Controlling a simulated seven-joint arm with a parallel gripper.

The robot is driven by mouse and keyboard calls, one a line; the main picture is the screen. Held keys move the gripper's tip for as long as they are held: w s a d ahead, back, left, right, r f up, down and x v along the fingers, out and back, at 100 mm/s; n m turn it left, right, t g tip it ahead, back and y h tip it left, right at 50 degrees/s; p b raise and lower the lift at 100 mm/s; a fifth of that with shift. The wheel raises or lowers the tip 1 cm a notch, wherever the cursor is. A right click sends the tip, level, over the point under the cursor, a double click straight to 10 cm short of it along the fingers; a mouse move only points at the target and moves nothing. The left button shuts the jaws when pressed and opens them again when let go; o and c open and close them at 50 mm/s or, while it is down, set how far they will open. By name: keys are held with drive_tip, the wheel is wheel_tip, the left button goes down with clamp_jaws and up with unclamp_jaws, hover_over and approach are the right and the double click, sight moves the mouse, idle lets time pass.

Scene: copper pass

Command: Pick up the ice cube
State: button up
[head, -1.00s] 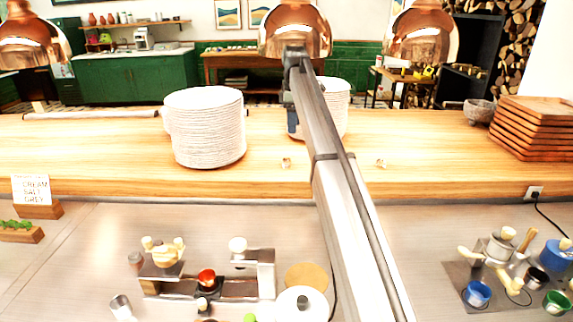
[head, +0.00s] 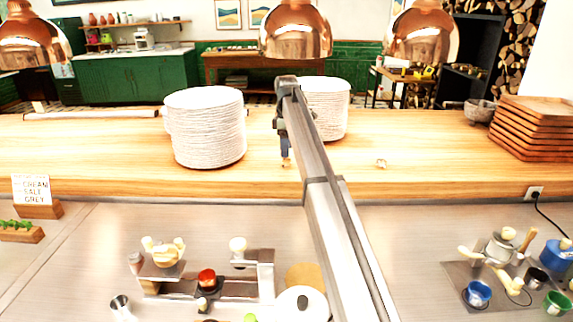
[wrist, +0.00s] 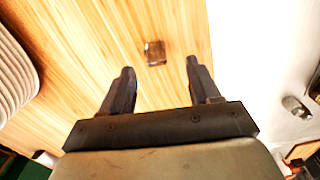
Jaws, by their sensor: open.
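A small clear ice cube (wrist: 154,53) lies on the wooden counter (wrist: 90,50) in the wrist view, just beyond my fingertips and roughly between their lines. My gripper (wrist: 160,70) is open and empty, with its two dark fingers apart on either side of bare wood. In the head view my gripper (head: 285,160) hangs low over the counter, right of the front plate stack, and hides the spot beneath it.
White plate stacks stand left (head: 208,130) and behind right (head: 328,108) of my gripper. Wooden trays (head: 535,128) are stacked at the far right. Copper lamps (head: 295,32) hang above. The counter's right middle is mostly clear.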

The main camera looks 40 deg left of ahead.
sight(287, 160)
drive_tip(key=f, duration=0.5)
drive_tip(key=shift+w+a, duration=0.25)
drive_tip(key=shift+r, duration=0.1)
drive_tip(key=c, duration=1.1)
drive_tip(key=shift+r, duration=0.1)
